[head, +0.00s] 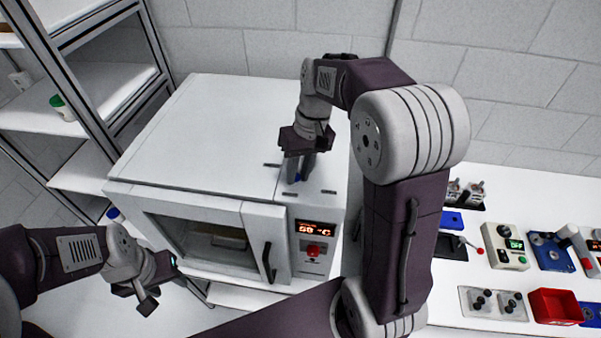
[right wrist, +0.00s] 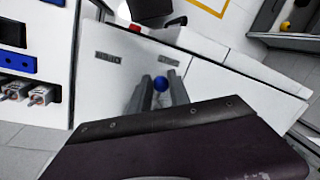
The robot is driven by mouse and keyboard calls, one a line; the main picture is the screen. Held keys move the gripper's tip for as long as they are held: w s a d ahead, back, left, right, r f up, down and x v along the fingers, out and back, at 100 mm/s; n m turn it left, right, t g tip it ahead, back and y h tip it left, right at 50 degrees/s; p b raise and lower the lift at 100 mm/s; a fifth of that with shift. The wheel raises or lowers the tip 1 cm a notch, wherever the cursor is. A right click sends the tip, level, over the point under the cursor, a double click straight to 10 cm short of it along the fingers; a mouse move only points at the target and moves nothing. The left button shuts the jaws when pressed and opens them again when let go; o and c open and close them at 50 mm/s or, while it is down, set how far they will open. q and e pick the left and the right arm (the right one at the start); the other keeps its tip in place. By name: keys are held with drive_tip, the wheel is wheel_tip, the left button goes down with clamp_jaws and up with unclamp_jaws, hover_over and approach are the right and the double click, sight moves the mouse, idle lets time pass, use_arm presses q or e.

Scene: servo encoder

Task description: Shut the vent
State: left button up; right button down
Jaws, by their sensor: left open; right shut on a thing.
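The vent's small blue knob (right wrist: 160,83) is on the top panel of the white oven (head: 215,125). Dark marks, too small to read surely, lie on both sides of it. My right gripper (head: 300,170) points down at the oven's top right part, and its two fingers (right wrist: 159,92) are closed on the blue knob. In the head view the fingers hide most of the knob. My left gripper (head: 148,292) is open and empty, in front of the oven's lower left, apart from it.
The oven front has a windowed door, a dark handle (head: 268,262), and a lit display (head: 316,229) above a red button (head: 313,250). A shelf rack (head: 95,90) stands left.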

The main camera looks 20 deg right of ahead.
drive_tip(key=shift+w+r, duration=0.1)
drive_tip(key=shift+w, duration=0.15)
drive_tip(key=c, duration=1.5)
unclamp_jaws()
drive_tip(key=shift+o, duration=1.3)
drive_tip(key=shift+w, duration=0.15)
drive_tip(key=shift+w+a+f, duration=0.1)
drive_tip(key=shift+w+f, duration=0.15)
drive_tip(key=shift+w, duration=0.1)
drive_tip(key=shift+r, duration=0.35)
use_arm(q)
drive_tip(key=shift+w+f, duration=0.15)
drive_tip(key=shift+w, duration=0.2)
use_arm(e)
wheel_tip(320, 180, up, 8)
drive_tip(key=d, duration=0.1)
drive_tip(key=shift+d, duration=0.35)
use_arm(q)
drive_tip(key=shift+s, duration=0.1)
use_arm(e)
drive_tip(key=shift+r, duration=0.1)
